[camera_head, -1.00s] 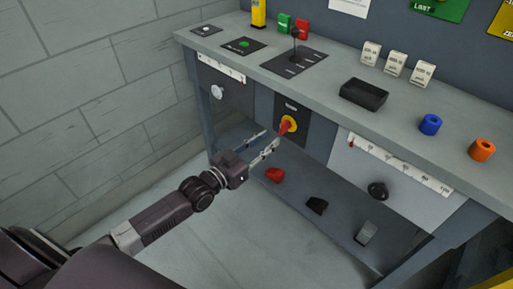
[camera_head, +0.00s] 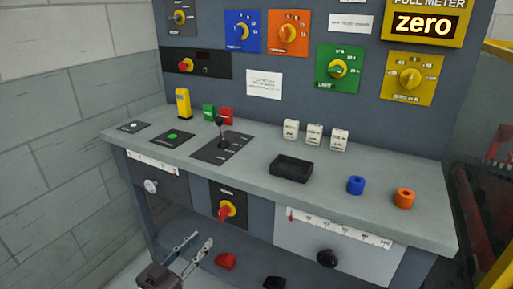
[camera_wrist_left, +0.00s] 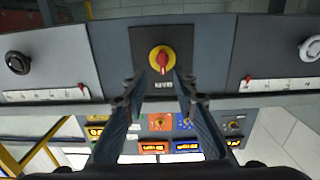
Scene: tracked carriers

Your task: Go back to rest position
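My left gripper (camera_head: 202,238) is at the lower left of the head view, in front of the bench's front panel. Its two fingers are apart with nothing between them. The red and yellow rotary switch (camera_head: 226,210) is just beyond the fingertips, on a dark plate. In the left wrist view the open fingers (camera_wrist_left: 156,80) point at the same switch (camera_wrist_left: 161,58), with its red handle near the gap between the tips. I cannot tell whether they touch. My right gripper is not in view.
The bench top (camera_head: 240,175) carries a black tray (camera_head: 291,168), blue (camera_head: 356,185) and orange (camera_head: 404,197) cylinders, and a black lever (camera_head: 220,130). A white knob (camera_head: 151,186) and a black knob (camera_head: 327,258) are on the front. A panel with coloured dials stands behind.

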